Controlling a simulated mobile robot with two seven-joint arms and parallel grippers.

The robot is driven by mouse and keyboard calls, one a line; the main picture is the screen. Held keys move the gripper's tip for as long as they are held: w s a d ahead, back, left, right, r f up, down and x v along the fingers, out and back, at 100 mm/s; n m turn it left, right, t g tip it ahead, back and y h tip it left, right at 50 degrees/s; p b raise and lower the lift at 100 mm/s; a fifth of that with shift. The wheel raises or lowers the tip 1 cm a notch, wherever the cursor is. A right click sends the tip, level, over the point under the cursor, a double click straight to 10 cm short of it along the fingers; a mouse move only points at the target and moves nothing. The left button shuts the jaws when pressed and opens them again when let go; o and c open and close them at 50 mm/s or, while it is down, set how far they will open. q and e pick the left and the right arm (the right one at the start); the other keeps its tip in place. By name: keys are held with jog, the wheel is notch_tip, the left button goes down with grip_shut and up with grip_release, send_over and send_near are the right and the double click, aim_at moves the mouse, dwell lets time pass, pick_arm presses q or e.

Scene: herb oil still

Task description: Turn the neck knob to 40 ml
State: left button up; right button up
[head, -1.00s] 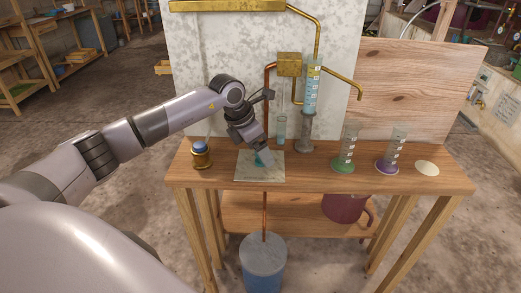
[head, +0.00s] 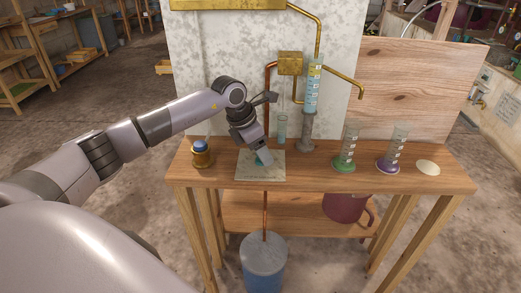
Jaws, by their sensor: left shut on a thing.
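My left gripper (head: 261,157) comes down from the upper left onto a pale marked plate (head: 245,175) on the wooden table. It is shut on a small teal knob (head: 258,161), which the fingers mostly hide. I cannot read the knob's setting or the marks on the plate. A tall graduated glass column (head: 312,90) with pale blue liquid stands upright behind, on a grey stand. My right gripper does not show.
A brass pot with a blue top (head: 201,150) stands left of the plate. A slim glass tube (head: 282,128) stands behind it. Green-based (head: 345,153) and purple-based (head: 391,152) cylinders and a cream disc (head: 427,167) are at the right. Brass pipes (head: 345,83) overhang the table.

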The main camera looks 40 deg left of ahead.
pick_arm(q)
jog(key=shift+m+h+b, duration=0.35)
jog(key=shift+m+h, duration=0.05)
jog(key=shift+m, duration=0.7)
jog(key=shift+m+g+h+b, duration=0.3)
jog(key=shift+m+g+b, duration=0.15)
jog(key=shift+m, duration=0.65)
jog(key=shift+m+g, duration=0.45)
jog(key=shift+m, duration=0.75)
jog(key=shift+b, duration=0.3)
jog(key=o, duration=1.1)
jog(key=shift+c, duration=0.2)
jog(key=w+v, duration=0.1)
jog(key=v, duration=0.6)
jog(key=shift+s+a, duration=0.15)
jog(key=shift+s, duration=0.25)
